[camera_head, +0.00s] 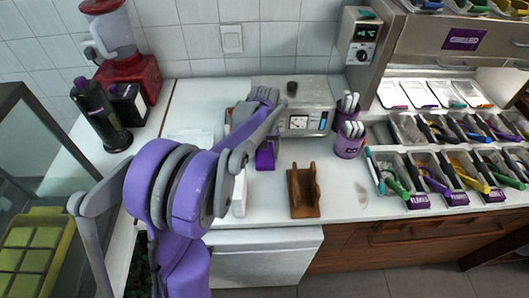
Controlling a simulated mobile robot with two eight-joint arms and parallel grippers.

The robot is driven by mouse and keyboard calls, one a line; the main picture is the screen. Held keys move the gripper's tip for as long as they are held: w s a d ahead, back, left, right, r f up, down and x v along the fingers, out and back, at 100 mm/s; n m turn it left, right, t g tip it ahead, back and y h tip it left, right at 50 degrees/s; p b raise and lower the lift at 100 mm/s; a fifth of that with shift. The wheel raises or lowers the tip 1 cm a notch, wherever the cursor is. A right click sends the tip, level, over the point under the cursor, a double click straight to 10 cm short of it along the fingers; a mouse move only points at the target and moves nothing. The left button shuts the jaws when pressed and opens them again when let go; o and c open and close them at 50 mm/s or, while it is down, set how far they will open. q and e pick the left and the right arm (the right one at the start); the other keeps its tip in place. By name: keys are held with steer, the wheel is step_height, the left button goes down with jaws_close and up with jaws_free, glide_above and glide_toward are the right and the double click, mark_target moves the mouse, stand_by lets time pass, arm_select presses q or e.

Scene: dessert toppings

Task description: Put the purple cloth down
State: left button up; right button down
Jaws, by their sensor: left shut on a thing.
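My left arm comes in from the lower left, and its large joint covers much of the counter. My left gripper (268,138) is at the arm's far end, in front of the silver machine, and mostly hidden by my arm links. It is shut on a small deep purple piece, which looks like the purple cloth (265,159), low over or at the white counter (340,205). I cannot tell whether the cloth touches the counter. My right gripper is not in view.
A brown wooden holder (303,191) stands right of the cloth. Behind are a silver machine (300,121) and purple cups with white-handled utensils (348,147). Topping trays with tools (423,178) fill the right. A red blender (128,77) and dark bottles (100,114) stand at left.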

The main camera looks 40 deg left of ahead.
mark_target(264, 153)
arm_select(q)
steer(key=o, duration=1.5)
steer(key=shift+f, duration=0.1)
steer(key=shift+r, duration=0.2)
step_height(264, 153, up, 12)
steer(key=shift+p, duration=0.45)
steer(key=shift+f, duration=0.1)
